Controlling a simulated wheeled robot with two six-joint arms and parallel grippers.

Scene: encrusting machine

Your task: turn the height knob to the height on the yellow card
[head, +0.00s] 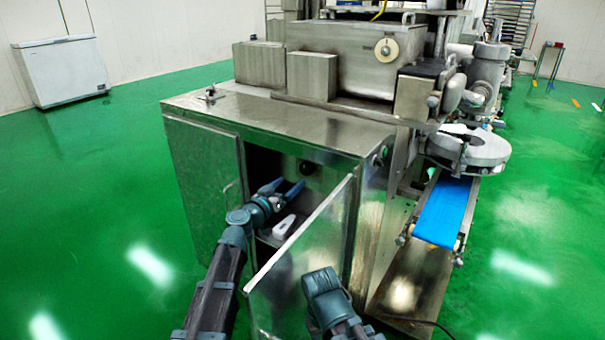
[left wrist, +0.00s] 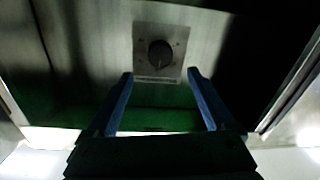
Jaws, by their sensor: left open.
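The dark round knob (head: 307,167) is inside the open cabinet, near the top of the opening. In the left wrist view the knob (left wrist: 160,53) sits on a light square plate (left wrist: 143,36) with small markings too blurred to read. My left gripper (head: 287,187) is inside the cabinet opening, open and empty. Its two blue fingers point toward the knob and stand apart from it, the knob showing beyond and between the tips (left wrist: 160,75). My right arm's end (head: 322,285) is low in front of the cabinet door; its fingers cannot be made out. I cannot make out a yellow card.
The cabinet door (head: 310,260) stands open to the right of my left arm. A white object (head: 284,227) lies inside the cabinet, below the gripper. A blue conveyor belt (head: 443,210) runs at the right. Green floor is clear at the left.

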